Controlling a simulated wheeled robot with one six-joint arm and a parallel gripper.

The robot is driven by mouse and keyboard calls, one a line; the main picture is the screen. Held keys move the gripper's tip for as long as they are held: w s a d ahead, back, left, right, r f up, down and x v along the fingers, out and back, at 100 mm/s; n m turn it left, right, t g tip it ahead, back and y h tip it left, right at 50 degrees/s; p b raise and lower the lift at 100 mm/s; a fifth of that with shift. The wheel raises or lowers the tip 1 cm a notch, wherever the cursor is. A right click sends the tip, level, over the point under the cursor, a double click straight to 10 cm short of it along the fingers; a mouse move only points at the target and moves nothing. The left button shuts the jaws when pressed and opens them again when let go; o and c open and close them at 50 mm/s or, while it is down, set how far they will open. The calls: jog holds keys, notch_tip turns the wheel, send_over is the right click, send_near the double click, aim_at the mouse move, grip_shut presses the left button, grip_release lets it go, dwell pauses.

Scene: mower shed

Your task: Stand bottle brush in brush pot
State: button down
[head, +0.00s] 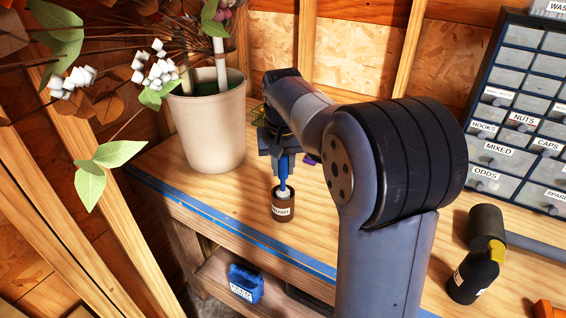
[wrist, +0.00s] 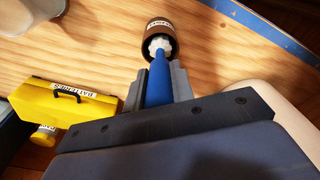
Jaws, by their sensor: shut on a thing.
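The bottle brush has a blue handle (head: 284,172) and a white bristle head (head: 284,191). My gripper (head: 282,156) is shut on the handle, which also shows between the two fingers in the wrist view (wrist: 159,88). The brush points down, close to upright. The brush pot (head: 283,209) is a small brown labelled cup standing on the workbench, directly below my gripper; it also shows in the wrist view (wrist: 161,25). The white head is at the pot's mouth and covers part of the opening. How deep it sits inside, I cannot tell.
A large beige plant pot (head: 211,130) stands behind and left of the brush pot. A yellow batteries box (wrist: 70,103) lies near my gripper. The bench's blue front edge (head: 240,238) is close. A black bottle (head: 472,276) and a drawer cabinet (head: 515,120) stand right.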

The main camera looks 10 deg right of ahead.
jog(key=shift+f, duration=0.2)
jog(key=c, duration=1.1)
grip_release()
jog(key=shift+c, duration=0.2)
jog(key=shift+r, duration=0.15)
jog(key=r, duration=0.7)
jog(key=s+r, duration=0.1)
jog(key=r, duration=0.2)
jog(key=shift+a+r, duration=0.15)
jog(key=shift+r, duration=0.1)
